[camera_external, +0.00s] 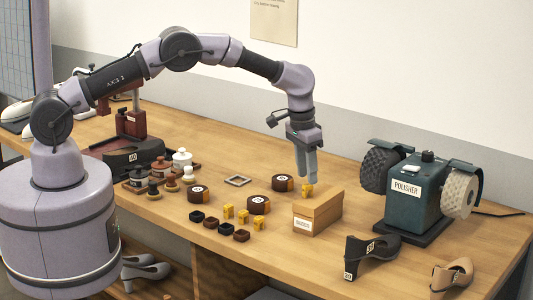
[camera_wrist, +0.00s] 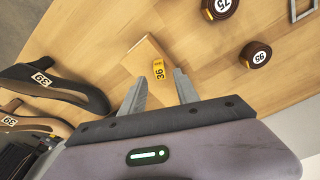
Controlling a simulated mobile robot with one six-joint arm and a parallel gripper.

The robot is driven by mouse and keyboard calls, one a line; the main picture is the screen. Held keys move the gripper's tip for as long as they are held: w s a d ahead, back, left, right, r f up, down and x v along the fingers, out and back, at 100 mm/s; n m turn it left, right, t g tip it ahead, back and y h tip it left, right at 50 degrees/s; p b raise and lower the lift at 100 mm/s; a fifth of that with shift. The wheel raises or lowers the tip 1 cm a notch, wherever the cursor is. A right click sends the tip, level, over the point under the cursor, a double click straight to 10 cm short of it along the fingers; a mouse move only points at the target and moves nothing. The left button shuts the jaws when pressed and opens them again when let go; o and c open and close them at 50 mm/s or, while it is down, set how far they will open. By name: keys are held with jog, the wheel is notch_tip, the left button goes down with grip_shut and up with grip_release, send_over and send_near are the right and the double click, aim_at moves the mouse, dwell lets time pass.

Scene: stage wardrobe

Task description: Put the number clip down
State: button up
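A yellow number clip marked 36 (camera_wrist: 158,70) shows between and just beyond my fingertips in the wrist view. It also shows in the external view (camera_external: 307,191), right below my fingertips, by the back left edge of the small cardboard box (camera_external: 318,212). My gripper (camera_external: 307,180) points down. In the wrist view my gripper (camera_wrist: 159,76) has its fingers apart, with a gap on both sides of the clip. Several other yellow clips (camera_external: 243,216) stand on the table left of the box.
Dark round discs (camera_external: 259,204) with number labels and small dark blocks (camera_external: 226,229) lie left of the box. A green polisher (camera_external: 408,195) stands to the right. A black shoe (camera_external: 370,255) and a tan shoe (camera_external: 452,275) are at the front right. A square frame (camera_external: 237,181) lies behind.

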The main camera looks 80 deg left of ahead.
jog(key=s+d+r+m+p, duration=0.1)
jog(key=s+r, duration=0.1)
jog(key=r, duration=0.6)
jog(key=s+d+r, duration=0.1)
jog(key=s+r, duration=0.1)
jog(key=r, duration=0.6)
jog(key=s+d+r+m+t, duration=0.25)
jog(key=s+d+r, duration=0.25)
jog(key=s+r, duration=0.7)
jog(key=s+d+m+t, duration=0.1)
jog(key=s+m, duration=0.1)
jog(key=s, duration=1)
jog(key=s+d+f+m+t+y, duration=0.1)
jog(key=s+d+m, duration=0.1)
jog(key=s, duration=1)
jog(key=shift+s+d+f+m, duration=0.15)
jog(key=shift+s+f+m, duration=0.15)
jog(key=shift+m, duration=0.35)
jog(key=shift+o, duration=0.5)
notch_tip(320, 180, down, 15)
jog(key=b, duration=1.5)
jog(key=shift+r+p, duration=0.5)
jog(key=shift+r, duration=0.15)
